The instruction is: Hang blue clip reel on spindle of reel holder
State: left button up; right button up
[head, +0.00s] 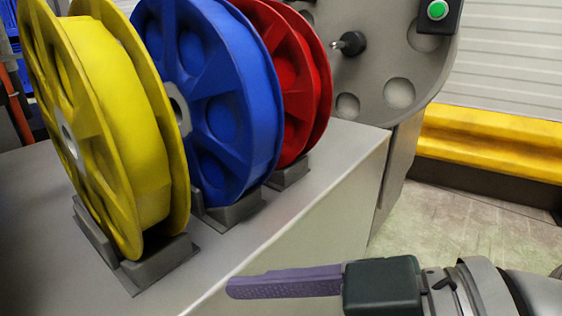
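The blue clip reel (235,90) stands upright in a grey cradle (232,213) on a grey table, between a yellow reel and a red reel. The yellow reel hides part of its left side. The reel holder (385,65) is a grey plate with round recesses behind the table. Its spindle (349,43) sticks out bare toward the left. My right gripper (240,287) comes in from the lower right, beside the table's front edge and apart from the reels. Its purple fingers show from the side, so the gap between them is hidden. My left gripper is not in view.
The yellow reel (115,120) and red reel (290,80) stand close on either side of the blue one, in their own cradles. The table (310,200) is bare along its right edge. A yellow barrier (490,140) stands behind open floor at right. A green button (437,10) sits top right.

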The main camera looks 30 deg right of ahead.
jog(key=s+d+f+m+g+h, duration=0.6)
jog(key=s+d+f+h, duration=0.1)
jog(key=s+d+h, duration=0.1)
jog(key=d+h, duration=0.1)
jog(key=d, duration=0.1)
jog(key=shift+s+d+f+h, duration=0.3)
jog(key=shift+f, duration=0.05)
